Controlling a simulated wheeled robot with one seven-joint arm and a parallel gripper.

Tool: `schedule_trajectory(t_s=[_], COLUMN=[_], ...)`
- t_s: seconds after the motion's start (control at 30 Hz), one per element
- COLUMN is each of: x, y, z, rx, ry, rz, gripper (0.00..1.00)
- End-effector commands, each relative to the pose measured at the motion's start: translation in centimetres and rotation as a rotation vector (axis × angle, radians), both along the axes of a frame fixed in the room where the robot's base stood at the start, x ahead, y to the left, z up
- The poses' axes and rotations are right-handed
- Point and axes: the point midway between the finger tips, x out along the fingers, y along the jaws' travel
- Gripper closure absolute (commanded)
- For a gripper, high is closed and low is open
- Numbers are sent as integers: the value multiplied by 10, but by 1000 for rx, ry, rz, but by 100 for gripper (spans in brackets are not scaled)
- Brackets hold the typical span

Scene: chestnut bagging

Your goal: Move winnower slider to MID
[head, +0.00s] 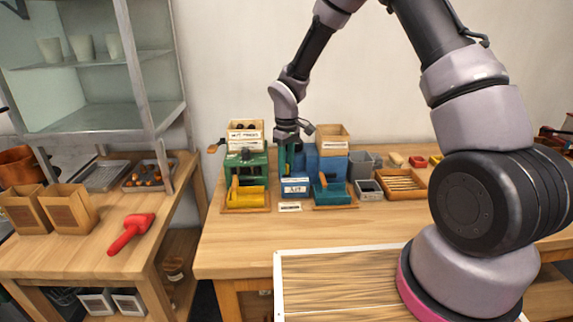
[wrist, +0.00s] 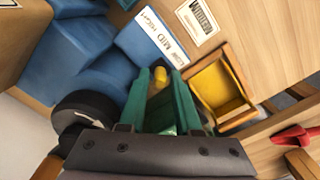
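The blue winnower (head: 332,168) stands on the workbench, and its blue body (wrist: 85,50) fills the upper left of the wrist view. A white LOW-MID-HIGH label (wrist: 162,36) runs along its edge; it also shows in the head view (head: 295,188). A small yellow slider knob (wrist: 160,76) sits nearer the LOW end of the label. My gripper (wrist: 162,74) has green fingers, apart, on either side of the knob. I cannot tell whether they touch it. In the head view my gripper (head: 290,172) reaches down between the green machine and the winnower.
A green machine (head: 246,165) with a yellow tray (head: 248,197) stands close on the left; the tray is beside my fingers in the wrist view (wrist: 216,86). Grey bins (head: 361,164) stand right. A red scoop (head: 130,232) lies on the side table. The front of the bench is clear.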

Motion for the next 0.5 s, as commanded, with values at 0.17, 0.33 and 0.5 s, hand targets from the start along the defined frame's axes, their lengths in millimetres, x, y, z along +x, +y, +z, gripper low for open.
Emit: schedule_trajectory(t_s=[0.17,0.33,0.5], x=[0,0,0], y=[0,0,0], z=[0,0,0], rx=[0,0,0], ry=[0,0,0], rz=[0,0,0], gripper=[68,100,100])
